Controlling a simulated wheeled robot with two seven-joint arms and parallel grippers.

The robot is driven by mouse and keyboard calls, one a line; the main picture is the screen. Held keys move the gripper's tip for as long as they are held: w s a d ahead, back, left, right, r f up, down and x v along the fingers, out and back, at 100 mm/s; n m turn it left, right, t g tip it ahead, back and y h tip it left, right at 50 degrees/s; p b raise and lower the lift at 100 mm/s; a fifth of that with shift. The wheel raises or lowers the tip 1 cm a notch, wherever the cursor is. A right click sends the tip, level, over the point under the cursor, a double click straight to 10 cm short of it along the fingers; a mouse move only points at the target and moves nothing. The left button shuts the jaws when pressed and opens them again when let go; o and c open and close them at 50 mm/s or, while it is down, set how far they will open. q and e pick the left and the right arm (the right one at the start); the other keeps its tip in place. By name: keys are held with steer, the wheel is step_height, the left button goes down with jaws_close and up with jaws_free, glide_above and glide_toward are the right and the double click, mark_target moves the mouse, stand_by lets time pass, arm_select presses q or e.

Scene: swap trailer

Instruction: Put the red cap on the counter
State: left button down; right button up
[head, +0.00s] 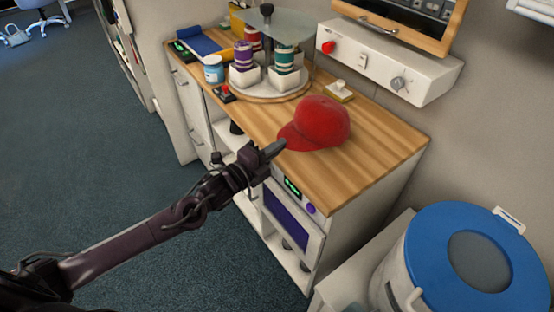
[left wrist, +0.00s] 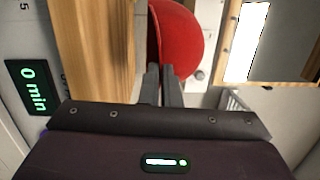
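The red cap (head: 320,122) shows over the front part of the wooden counter (head: 375,145) in the head view, its brim toward my left gripper (head: 274,150). In the left wrist view the cap (left wrist: 186,38) is just beyond the fingertips of my left gripper (left wrist: 164,72). The fingers are close together on the brim. A pale gap shows between the cap and the wooden top (left wrist: 110,60), so the cap seems to be held above the counter. My right gripper is not in view.
A round turntable (head: 262,92) with several cups stands on the counter behind the cap. A yellowish block (head: 339,91) lies near the wall. A blue-lidded bin (head: 430,250) stands at the right. The counter's right end is bare.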

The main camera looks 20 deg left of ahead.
mark_target(276, 162)
arm_select(q)
steer(key=shift+f, duration=2.6)
steer(key=shift+f, duration=0.2)
steer(key=c, duration=1.9)
jaws_free()
steer(key=shift+c, duration=0.2)
steer(key=shift+r, duration=0.15)
steer(key=b+v, duration=0.1)
steer(key=v, duration=1.1)
steer(key=shift+a, duration=0.15)
